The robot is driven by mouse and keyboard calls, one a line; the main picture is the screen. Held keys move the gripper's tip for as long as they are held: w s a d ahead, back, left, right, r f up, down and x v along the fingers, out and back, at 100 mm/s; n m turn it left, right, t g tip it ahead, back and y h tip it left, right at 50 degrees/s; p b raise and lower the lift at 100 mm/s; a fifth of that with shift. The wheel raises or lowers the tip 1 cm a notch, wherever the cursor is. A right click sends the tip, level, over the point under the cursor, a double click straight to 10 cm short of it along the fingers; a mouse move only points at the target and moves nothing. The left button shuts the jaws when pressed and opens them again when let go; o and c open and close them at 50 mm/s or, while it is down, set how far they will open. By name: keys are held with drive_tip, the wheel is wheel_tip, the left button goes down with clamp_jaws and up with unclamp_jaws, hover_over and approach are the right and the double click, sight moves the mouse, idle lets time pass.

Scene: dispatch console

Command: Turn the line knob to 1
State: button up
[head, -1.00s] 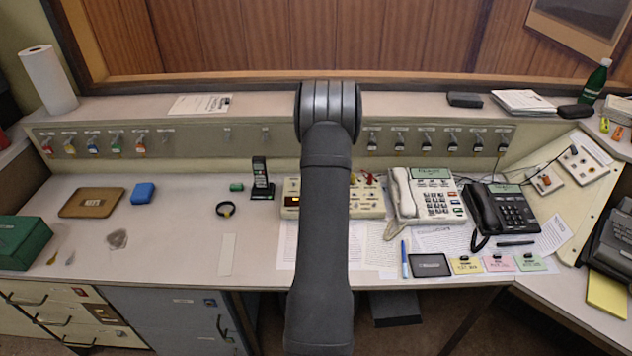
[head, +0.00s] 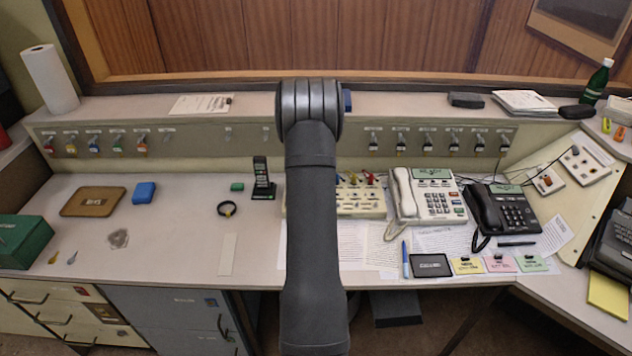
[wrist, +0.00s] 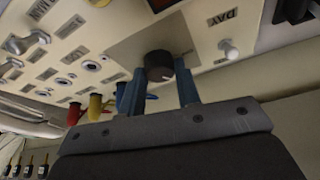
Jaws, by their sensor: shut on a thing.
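A round black knob (wrist: 158,65) sits on a grey plate of the console box in the wrist view. A small pale mark shows on its rim; no number beside it can be read. My gripper (wrist: 163,84) has its two blue fingers on either side of the knob and is shut on it. In the head view my own arm hides the gripper, the knob and the left part of the cream console box (head: 362,203).
Red (wrist: 74,113), yellow (wrist: 96,108) and blue levers stand beside the gripper. A pale toggle (wrist: 229,49) sits near the DAY label. A white phone (head: 432,205) stands close right of the box, and a small black handset (head: 262,182) in its stand is to the left.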

drive_tip(key=shift+m, duration=0.7)
drive_tip(key=o, duration=1)
drive_tip(key=shift+c, duration=0.2)
drive_tip(key=v, duration=1.7)
drive_tip(key=shift+a+r, duration=0.15)
drive_tip(key=shift+a, duration=0.2)
drive_tip(key=x, duration=1.7)
drive_tip(key=shift+d, duration=0.3)
